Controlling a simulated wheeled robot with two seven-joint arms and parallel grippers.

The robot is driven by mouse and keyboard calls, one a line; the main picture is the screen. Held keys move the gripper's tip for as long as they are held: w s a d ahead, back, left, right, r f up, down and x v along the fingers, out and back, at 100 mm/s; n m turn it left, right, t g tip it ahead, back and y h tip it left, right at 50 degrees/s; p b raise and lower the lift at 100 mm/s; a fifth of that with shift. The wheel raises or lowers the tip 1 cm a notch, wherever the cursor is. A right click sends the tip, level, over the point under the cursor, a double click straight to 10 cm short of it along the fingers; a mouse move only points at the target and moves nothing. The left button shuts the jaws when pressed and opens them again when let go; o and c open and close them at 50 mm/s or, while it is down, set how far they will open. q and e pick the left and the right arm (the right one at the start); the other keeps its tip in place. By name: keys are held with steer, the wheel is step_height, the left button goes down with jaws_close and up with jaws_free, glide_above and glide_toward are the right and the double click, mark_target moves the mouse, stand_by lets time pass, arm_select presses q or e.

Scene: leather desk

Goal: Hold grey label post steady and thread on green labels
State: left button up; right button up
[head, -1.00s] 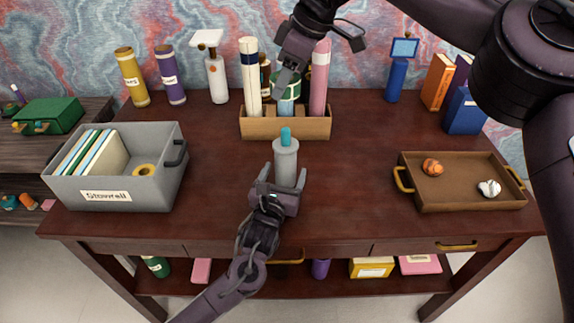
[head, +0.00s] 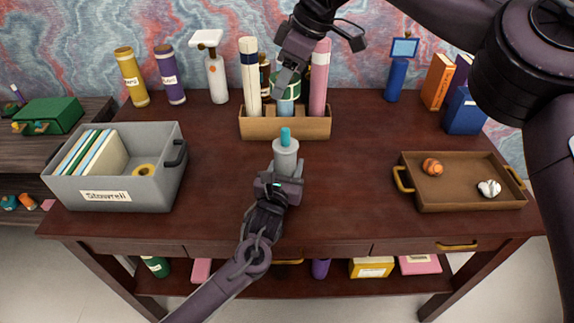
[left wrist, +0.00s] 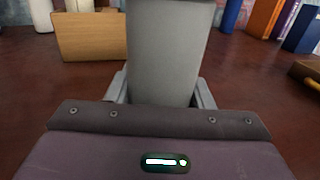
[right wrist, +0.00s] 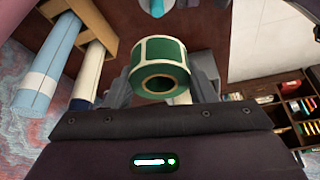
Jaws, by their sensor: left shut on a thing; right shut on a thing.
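The grey label post (head: 286,158) stands upright on the desk, with a teal peg (head: 285,137) on top. My left gripper (head: 283,178) is shut around the post's lower body; the left wrist view shows the grey post (left wrist: 165,55) between the fingers. My right gripper (head: 288,84) is shut on a roll of green labels (right wrist: 165,55) and holds it in the air, apart from the post. In the head view the roll (head: 287,91) appears in front of the wooden holder. The right wrist view shows the roll's cardboard core hole and the teal peg (right wrist: 157,7) beyond it.
The wooden holder (head: 300,128) with upright tubes stands behind the post. A grey bin (head: 160,187) with files and a yellow ring is at left. A brown tray (head: 460,170) with two small balls is at right. The desk around the post is clear.

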steer(key=m, duration=0.1)
glide_above(285, 129)
step_height(285, 129, down, 5)
steer(key=shift+d+r, duration=0.1)
steer(key=shift+r, duration=0.05)
steer(key=shift+f+m+t, duration=0.3)
steer(key=shift+f, duration=0.2)
steer(key=shift+f, duration=3.1)
steer(key=o, duration=1.1)
